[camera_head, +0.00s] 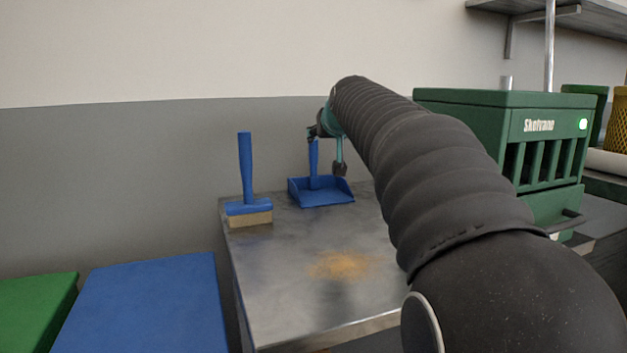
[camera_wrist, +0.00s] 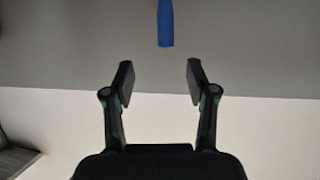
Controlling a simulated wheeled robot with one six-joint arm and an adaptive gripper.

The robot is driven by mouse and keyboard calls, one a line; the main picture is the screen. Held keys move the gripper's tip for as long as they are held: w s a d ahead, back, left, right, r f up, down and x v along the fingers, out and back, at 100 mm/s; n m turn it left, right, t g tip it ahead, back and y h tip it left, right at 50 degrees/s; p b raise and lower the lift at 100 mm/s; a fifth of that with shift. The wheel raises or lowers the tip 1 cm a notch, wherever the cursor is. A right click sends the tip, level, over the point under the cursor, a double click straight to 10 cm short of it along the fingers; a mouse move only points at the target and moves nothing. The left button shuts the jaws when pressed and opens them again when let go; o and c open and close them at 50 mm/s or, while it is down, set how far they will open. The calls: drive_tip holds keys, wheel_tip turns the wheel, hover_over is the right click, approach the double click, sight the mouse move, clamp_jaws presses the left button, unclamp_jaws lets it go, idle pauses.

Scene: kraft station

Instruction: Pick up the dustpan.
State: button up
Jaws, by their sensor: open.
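The blue dustpan (camera_head: 335,195) sits on the metal table, its handle (camera_head: 314,160) standing upright. My gripper (camera_head: 326,152) is by the upper part of that handle in the head view, partly hidden by my arm. In the wrist view my gripper (camera_wrist: 160,70) is open, with nothing between its fingers. A blue handle end (camera_wrist: 165,25), which looks like the dustpan's, shows beyond the fingertips, roughly centred between them. The pan itself is outside the wrist view.
A blue brush (camera_head: 246,170) stands upright on the metal table (camera_head: 275,290), left of the dustpan. Orange-brown crumbs (camera_head: 340,265) lie in front. A green slotted unit (camera_head: 505,145) stands at right. Blue (camera_head: 145,305) and green (camera_head: 35,310) blocks are at lower left. A grey-and-white wall is behind.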

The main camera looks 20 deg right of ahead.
sight(314, 147)
drive_tip(key=x, duration=0.7)
drive_tip(key=shift+a, duration=0.2)
drive_tip(key=shift+a+f+p+x, duration=0.1)
drive_tip(key=shift+a+p+x, duration=0.1)
drive_tip(key=shift+x, duration=1.1)
drive_tip(key=shift+a+f+p+x, duration=0.15)
drive_tip(key=shift+x, duration=1.15)
clamp_jaws()
